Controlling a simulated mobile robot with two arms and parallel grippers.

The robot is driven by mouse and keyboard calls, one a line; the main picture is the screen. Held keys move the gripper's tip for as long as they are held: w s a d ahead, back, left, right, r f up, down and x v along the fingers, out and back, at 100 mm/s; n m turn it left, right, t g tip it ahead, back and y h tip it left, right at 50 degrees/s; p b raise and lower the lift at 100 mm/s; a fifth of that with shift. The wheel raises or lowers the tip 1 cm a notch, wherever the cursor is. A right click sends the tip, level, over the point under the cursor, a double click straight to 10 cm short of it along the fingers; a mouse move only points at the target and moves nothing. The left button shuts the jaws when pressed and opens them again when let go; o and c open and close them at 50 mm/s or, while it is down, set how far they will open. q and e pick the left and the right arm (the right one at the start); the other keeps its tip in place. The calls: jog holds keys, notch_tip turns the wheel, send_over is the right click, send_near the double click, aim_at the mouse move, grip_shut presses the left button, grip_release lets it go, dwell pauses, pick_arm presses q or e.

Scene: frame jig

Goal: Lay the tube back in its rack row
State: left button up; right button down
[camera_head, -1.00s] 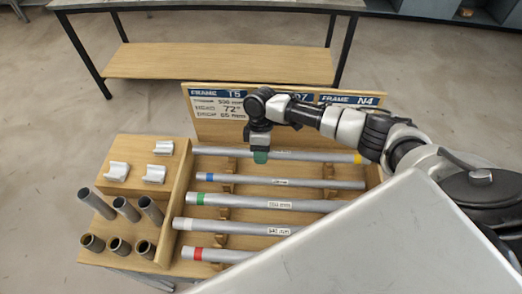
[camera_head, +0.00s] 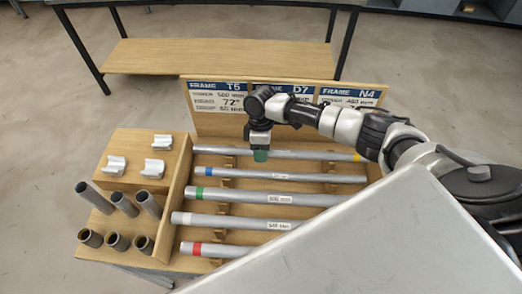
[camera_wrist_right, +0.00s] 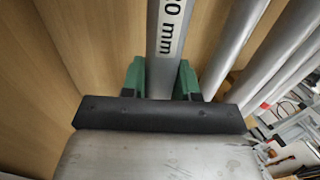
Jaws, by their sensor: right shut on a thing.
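My right gripper (camera_head: 261,155) points down at the back of the rack, with its green fingers shut on the rearmost grey tube (camera_head: 310,155). That tube has a yellow band near its right end. In the right wrist view the tube (camera_wrist_right: 167,60), with a label ending in "0 mm", runs between the green fingers (camera_wrist_right: 160,82). It lies over the back row of the wooden rack (camera_head: 180,190), roughly parallel to the other tubes. I cannot tell whether it touches its supports. My left gripper is not in view.
In front lie a blue-banded tube (camera_head: 285,176), a green-banded tube (camera_head: 240,196), a pale-ended tube (camera_head: 225,220) and a red-banded tube (camera_head: 225,249). A sign board (camera_head: 215,122) stands behind. Short upright tubes (camera_head: 122,203) and silver clips (camera_head: 117,165) sit at left.

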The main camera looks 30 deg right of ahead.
jog(key=shift+f, duration=0.15)
jog(key=c, duration=0.8)
grip_release()
jog(key=b+v, duration=0.1)
jog(key=v, duration=0.6)
jog(key=shift+w+r+b, duration=0.1)
jog(key=shift+r+b, duration=0.15)
jog(key=shift+b, duration=0.05)
